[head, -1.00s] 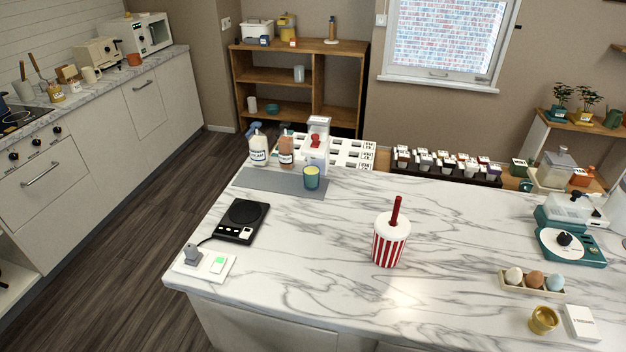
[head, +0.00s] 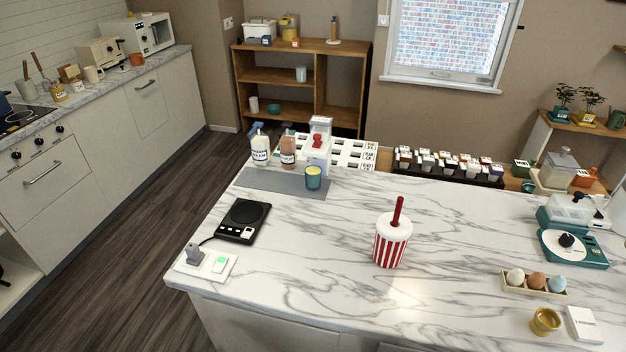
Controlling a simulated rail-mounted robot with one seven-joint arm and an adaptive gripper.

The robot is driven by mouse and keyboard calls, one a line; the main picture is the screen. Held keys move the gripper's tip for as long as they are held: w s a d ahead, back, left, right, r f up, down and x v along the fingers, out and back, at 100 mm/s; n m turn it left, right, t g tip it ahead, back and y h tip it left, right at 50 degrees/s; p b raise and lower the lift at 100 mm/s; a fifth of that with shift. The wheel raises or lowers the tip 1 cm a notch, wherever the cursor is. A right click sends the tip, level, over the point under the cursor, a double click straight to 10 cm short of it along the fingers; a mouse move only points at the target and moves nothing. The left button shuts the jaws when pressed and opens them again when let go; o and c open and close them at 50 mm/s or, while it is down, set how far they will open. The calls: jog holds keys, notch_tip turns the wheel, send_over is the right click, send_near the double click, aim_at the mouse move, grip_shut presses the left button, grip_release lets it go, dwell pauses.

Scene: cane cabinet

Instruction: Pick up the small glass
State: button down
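A small teal glass (head: 313,178) with a yellowish inside stands upright on the grey mat (head: 262,181) at the far left part of the marble island. It stands in front of a white dispenser with a red part (head: 318,141). A small yellow-gold cup (head: 545,321) stands at the island's front right. My gripper is not in view.
On the marble island (head: 310,240) are a striped cup with a red straw (head: 391,250), a black scale (head: 243,221), a socket plate (head: 206,263), an egg tray (head: 534,284) and a teal turntable-like device (head: 573,249). The island's middle left is clear.

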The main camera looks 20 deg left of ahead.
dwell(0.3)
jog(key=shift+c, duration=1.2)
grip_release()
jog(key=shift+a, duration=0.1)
